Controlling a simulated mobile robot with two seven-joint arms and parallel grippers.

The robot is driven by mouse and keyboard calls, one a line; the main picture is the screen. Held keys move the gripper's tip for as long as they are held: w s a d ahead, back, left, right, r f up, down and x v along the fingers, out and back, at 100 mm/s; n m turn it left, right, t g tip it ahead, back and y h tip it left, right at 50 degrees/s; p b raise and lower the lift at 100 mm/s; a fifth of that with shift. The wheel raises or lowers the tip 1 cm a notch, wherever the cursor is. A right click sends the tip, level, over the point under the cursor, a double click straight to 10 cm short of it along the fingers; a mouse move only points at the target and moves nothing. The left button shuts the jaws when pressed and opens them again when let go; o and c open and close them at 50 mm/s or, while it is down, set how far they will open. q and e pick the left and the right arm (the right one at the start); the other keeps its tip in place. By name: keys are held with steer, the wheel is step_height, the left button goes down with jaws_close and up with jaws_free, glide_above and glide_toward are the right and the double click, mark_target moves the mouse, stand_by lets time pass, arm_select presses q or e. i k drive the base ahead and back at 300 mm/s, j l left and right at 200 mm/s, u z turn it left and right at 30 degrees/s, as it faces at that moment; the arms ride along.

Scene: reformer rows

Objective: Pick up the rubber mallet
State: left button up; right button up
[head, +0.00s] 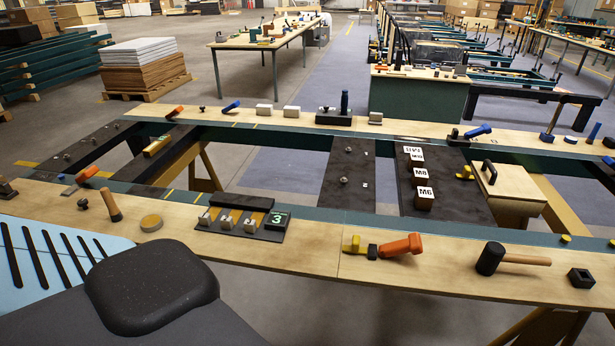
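The rubber mallet (491,258) lies on the near wooden plank, at the right of the head view. It has a black head at its left end and a light wooden handle pointing right. Nothing covers it. Neither of my grippers shows in the head view, so I cannot see their state or their distance from the mallet.
An orange-handled tool (401,245) lies left of the mallet, and a small black open box (581,278) stands to its right. A numbered black tray (240,222) sits further left on the near plank (320,252). Open gaps separate the near and far planks.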

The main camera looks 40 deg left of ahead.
mark_target(493, 252)
steer(key=k+j, duration=0.15)
steer(key=j, duration=0.3)
steer(key=k+j, duration=0.15)
steer(key=j, duration=0.35)
steer(key=k+j, duration=0.15)
steer(key=j, duration=0.3)
steer(key=k+j, duration=0.15)
steer(key=j, duration=0.3)
steer(key=k+j, duration=0.2)
steer(key=j, duration=0.3)
steer(key=k+j, duration=0.15)
steer(key=j, duration=0.3)
steer(key=k+j, duration=0.15)
steer(key=j, duration=0.3)
steer(key=k+j, duration=0.15)
steer(key=j, duration=0.35)
steer(key=i+l+z, duration=0.8)
steer(key=i+z, duration=0.2)
steer(key=i, duration=0.3)
